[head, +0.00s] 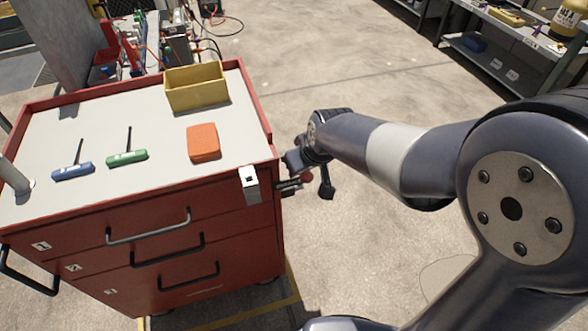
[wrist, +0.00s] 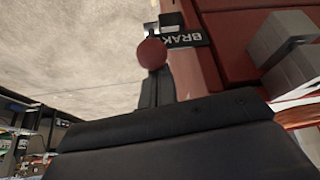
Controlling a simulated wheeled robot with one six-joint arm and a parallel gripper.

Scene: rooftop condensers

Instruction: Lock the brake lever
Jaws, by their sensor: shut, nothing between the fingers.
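The brake lever ends in a round red knob (head: 307,177) on the right side of the red tool cart (head: 200,225). In the wrist view the red knob (wrist: 152,53) stands out beside a dark plate lettered "BRAK" (wrist: 186,40), its last part cut off. My gripper (head: 292,163) is at the cart's right side, close to the knob, and is shut and empty. In the wrist view my gripper (wrist: 156,85) points at the knob, with its dark body filling the lower middle. I cannot tell whether it touches the knob. Most of the lever's shaft is hidden.
On the cart top are a yellow bin (head: 196,93), an orange block (head: 203,142), a green-handled tool (head: 127,157) and a blue-handled tool (head: 73,171). A grey box (head: 249,184) is fixed at the cart's front right corner. Shelves (head: 510,50) stand far right; the floor between is open.

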